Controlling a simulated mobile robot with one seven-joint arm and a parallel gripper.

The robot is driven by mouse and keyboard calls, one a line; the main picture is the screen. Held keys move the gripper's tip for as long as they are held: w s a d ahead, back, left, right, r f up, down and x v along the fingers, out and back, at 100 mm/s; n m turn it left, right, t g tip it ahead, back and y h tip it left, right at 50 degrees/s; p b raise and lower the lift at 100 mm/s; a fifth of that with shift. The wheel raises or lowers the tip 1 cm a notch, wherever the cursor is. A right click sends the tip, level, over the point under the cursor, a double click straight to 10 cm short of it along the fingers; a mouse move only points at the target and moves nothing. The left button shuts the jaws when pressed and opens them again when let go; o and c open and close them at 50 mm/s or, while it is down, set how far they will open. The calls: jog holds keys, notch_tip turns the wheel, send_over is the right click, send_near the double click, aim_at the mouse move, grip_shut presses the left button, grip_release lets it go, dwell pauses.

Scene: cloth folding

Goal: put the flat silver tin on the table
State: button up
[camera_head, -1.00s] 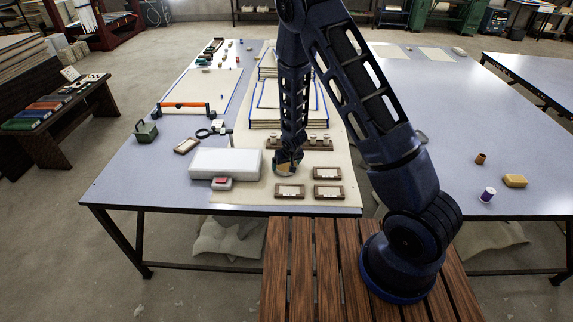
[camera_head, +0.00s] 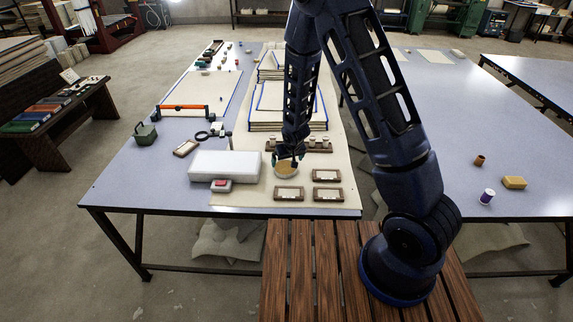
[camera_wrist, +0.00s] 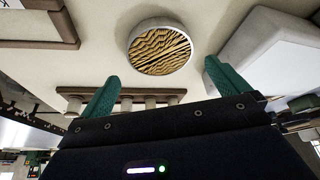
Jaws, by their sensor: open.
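The flat silver tin (camera_head: 286,171) lies on the cream cloth on the table (camera_head: 150,195). It is round, with a pale metal rim and a yellowish ridged or coiled content. In the wrist view the tin (camera_wrist: 160,47) is beyond the fingertips, near the top middle. My gripper (camera_head: 288,160) is just above and behind the tin in the head view. In the wrist view my gripper (camera_wrist: 160,75) shows two green fingers spread apart with nothing between them. The tin looks clear of both fingers.
Three framed label holders (camera_head: 327,175) lie right of and in front of the tin. A white box (camera_head: 225,165) and a red-buttoned device (camera_head: 221,185) are to the left. A wooden rack with small jars (camera_head: 315,144) and stacked cloths (camera_head: 270,118) stand behind.

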jog(key=s+d+r+m, duration=0.1)
jog(key=s+d+r, duration=0.1)
jog(key=d+r, duration=0.6)
jog(key=s+d+r+m, duration=0.15)
jog(key=d+r, duration=0.35)
jog(key=r, duration=0.6)
jog(key=s+d+r, duration=0.3)
jog(key=d+r, duration=0.3)
jog(key=r, duration=0.4)
jog(key=s+d+r+m+h, duration=0.1)
jog(key=s+d+r, duration=0.5)
jog(key=s, duration=0.3)
jog(key=s+d+r+m, duration=0.1)
jog(key=s+d+r, duration=0.5)
jog(key=s, duration=0.4)
jog(key=shift+h, duration=0.4)
